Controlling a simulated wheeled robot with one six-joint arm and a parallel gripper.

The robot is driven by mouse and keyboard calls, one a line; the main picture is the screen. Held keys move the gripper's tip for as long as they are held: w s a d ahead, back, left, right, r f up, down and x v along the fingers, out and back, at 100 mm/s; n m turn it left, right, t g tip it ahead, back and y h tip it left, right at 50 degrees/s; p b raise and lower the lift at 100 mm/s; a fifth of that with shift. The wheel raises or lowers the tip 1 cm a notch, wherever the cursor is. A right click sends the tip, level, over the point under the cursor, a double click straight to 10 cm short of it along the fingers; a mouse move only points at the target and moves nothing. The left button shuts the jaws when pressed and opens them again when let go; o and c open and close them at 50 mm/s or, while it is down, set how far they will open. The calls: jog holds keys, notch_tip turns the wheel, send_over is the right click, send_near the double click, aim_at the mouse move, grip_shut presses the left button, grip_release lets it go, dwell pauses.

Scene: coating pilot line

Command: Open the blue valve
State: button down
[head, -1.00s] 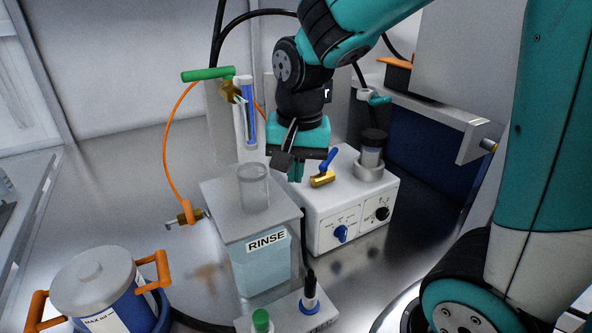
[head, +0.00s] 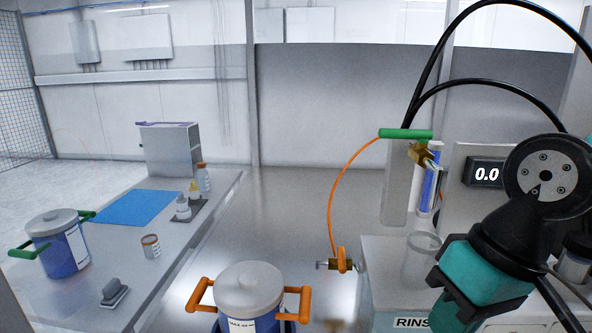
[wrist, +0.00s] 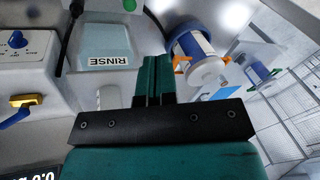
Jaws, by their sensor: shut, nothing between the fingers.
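The blue valve shows in the wrist view at the left edge, with a brass body (wrist: 28,101) and a blue lever (wrist: 14,119) set at an angle to it, partly cut off by the frame. In the head view I cannot see the valve. My gripper (wrist: 153,66) has its teal fingers together with nothing between them. In the wrist view they are well to the right of the valve, apart from it. In the head view my gripper (head: 446,312) is at the lower right, in front of the rinse tank's right side.
The rinse tank (wrist: 107,57) and a white box with a blue knob (wrist: 18,40) show in the wrist view. A green-handled brass valve (head: 405,134) and an orange-handled tap (head: 341,262) are left of my arm. An orange-handled pot (head: 248,290) stands at the front; a side bench (head: 165,247) is left.

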jog(key=c, duration=1.5)
grip_release()
jog(key=s+a+n, duration=0.2)
jog(key=s+n, duration=0.1)
jog(key=shift+s+g+y, duration=0.3)
jog(key=shift+y, duration=0.1)
jog(key=o, duration=0.5)
jog(key=shift+s+a, duration=0.15)
jog(key=w+d+r+m+t+h+p, duration=0.1)
jog(key=w+d+r+m, duration=0.2)
jog(key=w+d+m, duration=0.35)
jog(key=w+d+r+m+t+p, duration=0.1)
jog(key=w+d+r+m, duration=0.15)
jog(key=w+d, duration=0.7)
jog(key=w+d+m+h, duration=0.1)
jog(key=w+d+m, duration=0.4)
jog(key=d, duration=0.6)
jog(key=w+d+m+h, duration=0.1)
jog(key=w+d+m, duration=0.35)
jog(key=d, duration=0.55)
jog(key=shift+m+t, duration=0.25)
jog(key=shift+t, duration=0.05)
jog(key=p+x, duration=0.4)
jog(key=x, duration=1.3)
grip_shut()
